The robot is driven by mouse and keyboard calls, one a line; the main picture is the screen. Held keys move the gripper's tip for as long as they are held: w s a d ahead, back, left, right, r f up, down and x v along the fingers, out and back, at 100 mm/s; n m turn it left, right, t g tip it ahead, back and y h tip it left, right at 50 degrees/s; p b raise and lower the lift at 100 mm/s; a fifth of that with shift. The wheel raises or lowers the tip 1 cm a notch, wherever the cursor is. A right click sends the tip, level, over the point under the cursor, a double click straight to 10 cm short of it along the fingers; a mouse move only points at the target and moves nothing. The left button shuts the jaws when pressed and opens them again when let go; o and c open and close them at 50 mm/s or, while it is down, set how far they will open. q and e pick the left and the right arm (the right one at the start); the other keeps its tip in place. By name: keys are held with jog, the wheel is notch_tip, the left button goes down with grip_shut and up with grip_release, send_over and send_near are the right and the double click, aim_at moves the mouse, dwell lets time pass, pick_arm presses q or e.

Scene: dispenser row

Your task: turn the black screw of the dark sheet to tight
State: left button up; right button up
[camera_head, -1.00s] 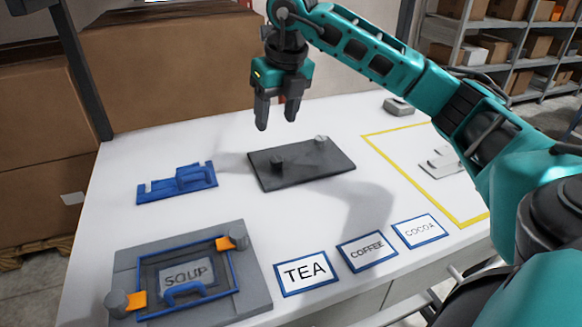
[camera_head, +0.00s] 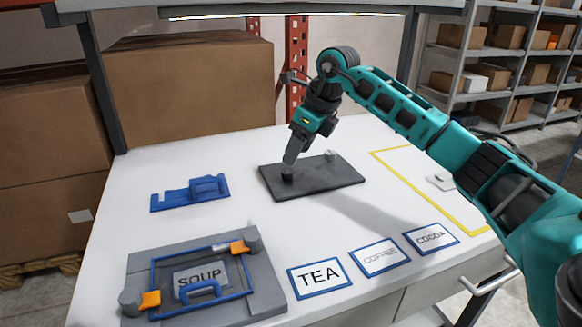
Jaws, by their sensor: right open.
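The dark sheet (camera_head: 335,181) lies flat near the middle of the white table. The black screw (camera_head: 287,174) stands up at its left part, and a light grey screw (camera_head: 330,155) stands near its back edge. My right gripper (camera_head: 290,160) points down at the black screw, its fingertips at or just above the screw's top. The fingers overlap in this view, so I cannot tell whether they reach around the screw. It is open and holds nothing that I see. How tight the screw is cannot be seen. My left gripper is not in view.
A blue bracket (camera_head: 190,194) lies left of the sheet. A grey fixture (camera_head: 265,285) with a SOUP label stands at the front left. TEA (camera_head: 320,278), COFFEE (camera_head: 380,257) and COCOA (camera_head: 431,238) cards line the front. A yellow outline (camera_head: 408,180) marks the right side.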

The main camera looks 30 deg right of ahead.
aim_at(288, 171)
jog(key=x, duration=0.5)
jog(key=shift+w+f, duration=0.1)
jog(key=shift+f, duration=0.15)
jog(key=shift+c, duration=0.5)
grip_shut()
jog(key=shift+r+m, duration=0.15)
jog(key=shift+m, duration=0.15)
jog(key=shift+o, duration=0.5)
grip_release()
